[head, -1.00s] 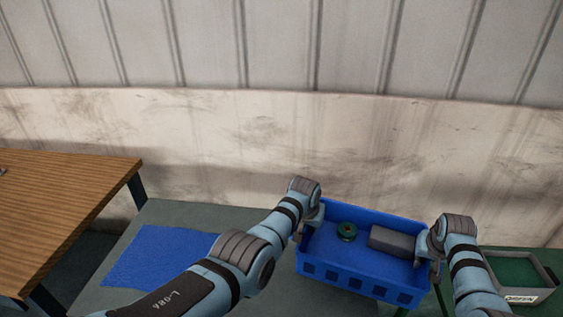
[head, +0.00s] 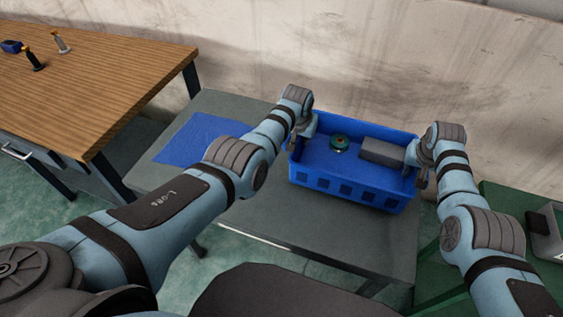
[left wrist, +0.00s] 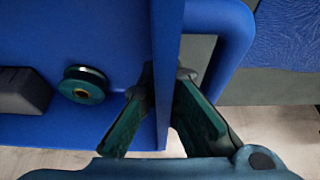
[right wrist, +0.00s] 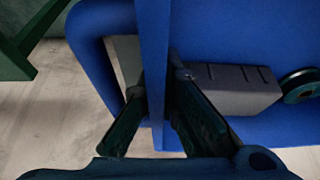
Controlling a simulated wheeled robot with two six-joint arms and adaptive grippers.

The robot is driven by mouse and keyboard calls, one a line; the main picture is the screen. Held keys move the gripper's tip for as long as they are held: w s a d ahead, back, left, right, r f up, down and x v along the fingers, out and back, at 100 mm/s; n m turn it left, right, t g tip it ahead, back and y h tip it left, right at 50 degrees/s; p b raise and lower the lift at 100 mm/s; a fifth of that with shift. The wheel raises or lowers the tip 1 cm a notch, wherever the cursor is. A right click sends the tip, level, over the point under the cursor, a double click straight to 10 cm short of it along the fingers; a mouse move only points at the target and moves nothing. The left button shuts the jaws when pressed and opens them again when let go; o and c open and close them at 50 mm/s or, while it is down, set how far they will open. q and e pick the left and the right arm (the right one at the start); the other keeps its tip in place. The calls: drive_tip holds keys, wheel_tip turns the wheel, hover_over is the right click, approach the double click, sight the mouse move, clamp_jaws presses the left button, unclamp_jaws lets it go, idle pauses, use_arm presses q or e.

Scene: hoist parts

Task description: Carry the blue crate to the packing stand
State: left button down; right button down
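The blue crate (head: 352,185) is over the right part of a grey table (head: 275,215), roughly level; whether it touches the top cannot be told. It holds a green spool (head: 339,143) and a grey block (head: 382,152). My left gripper (head: 303,130) is on the crate's left end wall; the left wrist view (left wrist: 164,80) shows its fingers on both sides of it. My right gripper (head: 417,163) is on the right end wall, also straddled by its fingers in the right wrist view (right wrist: 153,80). I cannot tell which table is the packing stand.
A blue mat (head: 203,138) lies on the grey table, left of the crate. A wooden table (head: 100,85) with small items stands at left. A green table (head: 505,200) with a grey tray (head: 543,235) is at right. The wall is close behind.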

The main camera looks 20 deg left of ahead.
use_arm(q)
drive_tip(key=c, duration=1.9)
unclamp_jaws()
drive_tip(key=shift+s+r, duration=0.2)
drive_tip(key=shift+r, duration=0.1)
use_arm(e)
drive_tip(key=c, duration=1.9)
unclamp_jaws()
drive_tip(key=shift+s+a+r, duration=0.15)
drive_tip(key=shift+r, duration=0.2)
use_arm(q)
drive_tip(key=shift+o, duration=0.5)
drive_tip(key=shift+s+r, duration=0.1)
drive_tip(key=shift+s, duration=0.1)
use_arm(e)
drive_tip(key=shift+o, duration=0.5)
drive_tip(key=shift+s+r, duration=0.1)
drive_tip(key=shift+s, duration=0.1)
use_arm(q)
drive_tip(key=shift+w, duration=0.15)
use_arm(e)
drive_tip(key=shift+w, duration=0.2)
